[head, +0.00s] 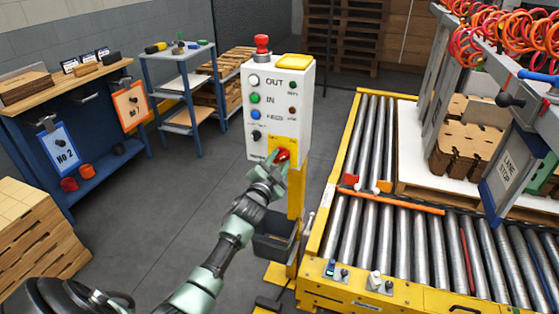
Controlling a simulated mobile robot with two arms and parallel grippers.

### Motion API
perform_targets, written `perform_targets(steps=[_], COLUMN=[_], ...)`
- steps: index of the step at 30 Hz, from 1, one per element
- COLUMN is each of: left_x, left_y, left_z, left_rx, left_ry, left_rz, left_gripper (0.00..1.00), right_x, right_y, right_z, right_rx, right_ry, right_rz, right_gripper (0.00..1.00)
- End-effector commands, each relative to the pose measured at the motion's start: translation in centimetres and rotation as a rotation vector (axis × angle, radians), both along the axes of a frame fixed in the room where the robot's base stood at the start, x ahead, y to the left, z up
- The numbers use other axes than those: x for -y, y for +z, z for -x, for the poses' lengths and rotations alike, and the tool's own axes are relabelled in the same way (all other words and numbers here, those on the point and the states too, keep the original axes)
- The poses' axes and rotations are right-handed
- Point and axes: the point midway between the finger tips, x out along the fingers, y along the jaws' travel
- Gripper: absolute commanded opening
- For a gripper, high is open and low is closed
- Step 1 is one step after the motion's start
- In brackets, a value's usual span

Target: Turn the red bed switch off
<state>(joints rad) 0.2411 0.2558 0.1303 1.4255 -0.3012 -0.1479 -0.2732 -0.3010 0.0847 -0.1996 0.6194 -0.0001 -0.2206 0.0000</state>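A white control box (291,108) stands on a yellow post beside the roller conveyor. A red knob (282,154) sits on a yellow patch low on its front face. It looks like the red switch, but its label is too small to read and its setting cannot be told. My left gripper (276,167) is right at this knob, just below it, with its fingertips partly covering it. I cannot tell whether the fingers touch the knob or how far apart they are. My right gripper is not in view.
The box also carries a red mushroom button (262,43) on top and white, green, blue and black controls at the left. The roller conveyor (400,240) with a yellow frame lies at the right. A dark bin (272,246) hangs below the box. Grey floor is clear at the left.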

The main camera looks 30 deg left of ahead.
Motion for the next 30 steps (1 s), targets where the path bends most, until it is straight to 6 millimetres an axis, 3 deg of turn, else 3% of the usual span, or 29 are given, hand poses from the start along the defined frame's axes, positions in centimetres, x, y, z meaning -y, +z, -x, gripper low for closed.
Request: perform_targets(steps=[10, 14, 15, 30], left_x=[-0.12, -0.11, -0.11, -0.13], left_y=[-0.03, -0.04, -0.04, -0.01], left_z=[-0.54, -0.53, -0.52, -0.5], left_rx=[-0.001, -0.001, -0.001, 0.02], left_ry=[-0.001, -0.001, -0.001, 0.0], left_rz=[0.0, 0.0, 0.0, 0.095], left_gripper=[0.36, 0.03, 0.0, 0.0], right_x=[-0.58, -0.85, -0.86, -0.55], right_y=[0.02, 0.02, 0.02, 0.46], right_z=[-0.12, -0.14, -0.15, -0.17], right_rx=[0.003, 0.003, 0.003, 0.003], right_ry=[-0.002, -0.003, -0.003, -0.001], right_rz=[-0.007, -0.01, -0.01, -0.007], right_gripper=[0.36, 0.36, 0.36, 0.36])
